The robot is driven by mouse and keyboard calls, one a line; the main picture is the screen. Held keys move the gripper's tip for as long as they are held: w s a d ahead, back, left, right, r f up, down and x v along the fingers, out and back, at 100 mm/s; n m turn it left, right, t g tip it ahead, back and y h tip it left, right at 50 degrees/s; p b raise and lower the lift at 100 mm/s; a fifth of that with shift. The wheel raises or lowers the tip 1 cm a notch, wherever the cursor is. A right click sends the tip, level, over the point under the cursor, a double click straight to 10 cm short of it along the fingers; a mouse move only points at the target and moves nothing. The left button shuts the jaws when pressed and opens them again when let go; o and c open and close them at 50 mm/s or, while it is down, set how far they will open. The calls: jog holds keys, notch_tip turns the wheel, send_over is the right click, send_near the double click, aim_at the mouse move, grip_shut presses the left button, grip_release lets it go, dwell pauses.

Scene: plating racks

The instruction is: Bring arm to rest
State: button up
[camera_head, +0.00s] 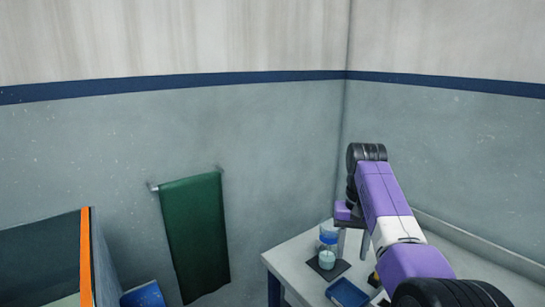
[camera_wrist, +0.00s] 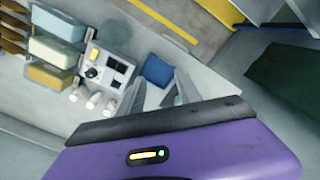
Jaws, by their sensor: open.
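My arm reaches over the white table (camera_head: 290,257) at the right of the head view, its purple and white links bent down. My gripper (camera_head: 355,254) hangs above the table, close to a clear container with blue and pale contents (camera_head: 327,258). In the wrist view my gripper (camera_wrist: 158,84) has its two grey fingers apart. I see nothing held between them. A blue square item (camera_wrist: 158,70) shows beyond the fingers.
A blue tray (camera_head: 347,292) lies on the table. A green towel (camera_head: 195,235) hangs on the wall. An orange-edged panel (camera_head: 86,260) stands at left. The wrist view shows stacked bins (camera_wrist: 58,24), a control box (camera_wrist: 105,68) and several small white cylinders (camera_wrist: 94,101).

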jog(key=w+d+r+t, duration=0.1)
jog(key=w+d+t, duration=0.1)
jog(key=w+t, duration=0.95)
jog(key=s+f+n+t+b, duration=0.1)
jog(key=s+f+t+b, duration=0.15)
jog(key=s+f, duration=0.55)
jog(key=s+f+t+b, duration=0.1)
jog(key=s+f+t, duration=0.3)
jog(key=s, duration=0.7)
jog(key=s+a+f+g+b, duration=0.1)
jog(key=s+f+b, duration=0.1)
jog(key=s, duration=2.1)
jog(key=s+a+f+n+g+b, duration=0.1)
jog(key=s+f+g+b, duration=0.1)
jog(key=s, duration=2.2)
jog(key=shift+s+f+b, duration=0.3)
jog(key=shift+f+b, duration=0.5)
jog(key=shift+b, duration=0.4)
